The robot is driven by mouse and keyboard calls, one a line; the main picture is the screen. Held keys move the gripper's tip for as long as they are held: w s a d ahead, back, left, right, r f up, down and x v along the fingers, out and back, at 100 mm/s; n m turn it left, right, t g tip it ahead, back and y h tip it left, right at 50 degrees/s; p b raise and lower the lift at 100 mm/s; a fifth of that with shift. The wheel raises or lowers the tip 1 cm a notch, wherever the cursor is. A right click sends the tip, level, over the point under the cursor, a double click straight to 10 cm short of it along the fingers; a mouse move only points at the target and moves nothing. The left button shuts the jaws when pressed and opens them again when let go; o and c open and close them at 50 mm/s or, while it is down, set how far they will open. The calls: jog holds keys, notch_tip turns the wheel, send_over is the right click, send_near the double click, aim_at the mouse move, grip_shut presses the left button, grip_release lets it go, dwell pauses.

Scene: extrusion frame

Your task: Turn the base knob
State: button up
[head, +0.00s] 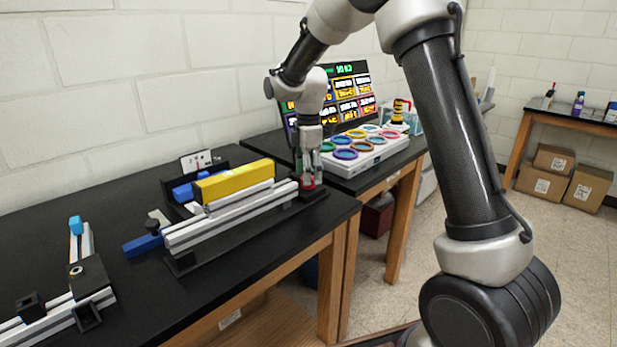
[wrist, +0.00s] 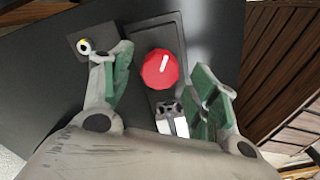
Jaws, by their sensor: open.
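The base knob is a round red knob with a white pointer line, seen in the wrist view (wrist: 160,69) on a dark rectangular plate (wrist: 136,37). In the head view the red knob (head: 306,182) shows small at the right end of the extrusion frame (head: 235,213), partly hidden by my gripper. My gripper (wrist: 157,78) is open, pointing down over the knob, with one green-padded finger on each side of it. No contact with the knob is visible. In the head view my gripper (head: 308,172) hangs at the frame's right end.
A yellow bar (head: 234,181) lies along the frame. A tray of coloured rings (head: 365,148) and a lit display board (head: 350,95) stand behind on the neighbouring table. The table's front edge lies close to the knob. Bare black tabletop (head: 90,195) shows at left.

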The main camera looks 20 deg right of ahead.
jog(key=shift+f, duration=0.9)
jog(key=c, duration=1)
